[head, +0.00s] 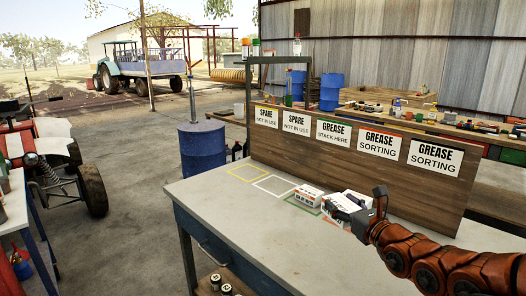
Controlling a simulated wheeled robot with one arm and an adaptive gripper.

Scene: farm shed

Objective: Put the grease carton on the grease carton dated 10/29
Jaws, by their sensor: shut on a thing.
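A small white and red grease carton (308,196) rests on the workbench (210,195), at the green outline below the "GREASE STACK HERE" sign. My gripper (358,202) reaches in from the right and is shut on another white carton (337,208), just right of the first. The gripper partly hides the held carton. I cannot tell whether the held carton touches the bench. The dates on both cartons are too small to read.
A wooden board (350,165) with several signs stands along the bench's back edge. The yellow outline (247,173) and the white outline (275,185) on the left are empty. A blue barrel (203,152) stands behind the bench. The bench front is clear.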

